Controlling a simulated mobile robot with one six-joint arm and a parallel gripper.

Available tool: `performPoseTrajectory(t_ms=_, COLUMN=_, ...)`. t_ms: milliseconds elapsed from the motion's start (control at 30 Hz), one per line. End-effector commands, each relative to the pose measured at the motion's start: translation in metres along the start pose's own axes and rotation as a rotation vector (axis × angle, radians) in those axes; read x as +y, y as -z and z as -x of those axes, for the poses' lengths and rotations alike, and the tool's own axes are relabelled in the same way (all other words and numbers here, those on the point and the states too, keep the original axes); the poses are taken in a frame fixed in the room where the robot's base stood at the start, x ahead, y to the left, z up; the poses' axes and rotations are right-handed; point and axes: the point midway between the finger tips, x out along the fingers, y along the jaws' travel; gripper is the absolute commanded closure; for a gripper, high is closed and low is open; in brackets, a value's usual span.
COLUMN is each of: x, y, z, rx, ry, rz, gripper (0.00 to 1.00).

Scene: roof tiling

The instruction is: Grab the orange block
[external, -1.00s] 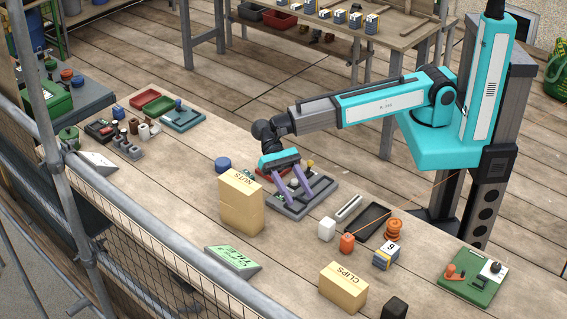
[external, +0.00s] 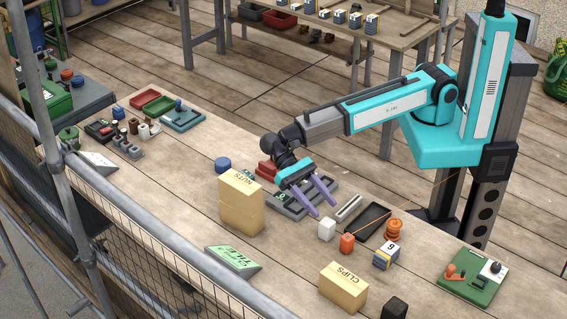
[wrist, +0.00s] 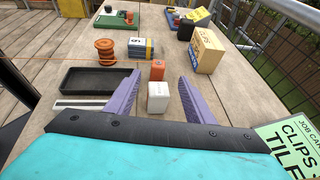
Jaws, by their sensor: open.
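The orange block (external: 347,243) stands on the wooden bench, just right of a white block (external: 326,229). In the wrist view the orange block (wrist: 158,70) lies beyond the white block (wrist: 158,97), ahead of the fingers. My gripper (external: 325,205) is open and empty, its purple fingers pointing toward the white block from the left. In the wrist view my gripper (wrist: 158,82) has its fingers spread on either side of the line to both blocks. No contact with the orange block shows.
A black tray (external: 366,222), orange spool (external: 393,230) and numbered block (external: 385,255) stand near the orange block. The CLIPS box (external: 343,287) and NUTS box (external: 241,202) stand at the front. A grey sectioned tray (external: 290,205) lies under my gripper. Bare bench lies between the orange block and CLIPS box.

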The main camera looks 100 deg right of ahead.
Motion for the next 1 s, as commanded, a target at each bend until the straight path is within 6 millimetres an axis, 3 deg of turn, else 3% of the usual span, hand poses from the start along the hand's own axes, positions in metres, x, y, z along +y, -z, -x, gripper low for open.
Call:
performPoseTrajectory(t_ms=400, x=0.001, y=-0.001, z=-0.056, rx=-0.001, ry=-0.001, rz=0.000, gripper=0.52)
performPoseTrajectory(t_ms=1000, x=0.001, y=0.000, z=-0.067, rx=0.000, ry=0.000, rz=0.000, gripper=0.52)
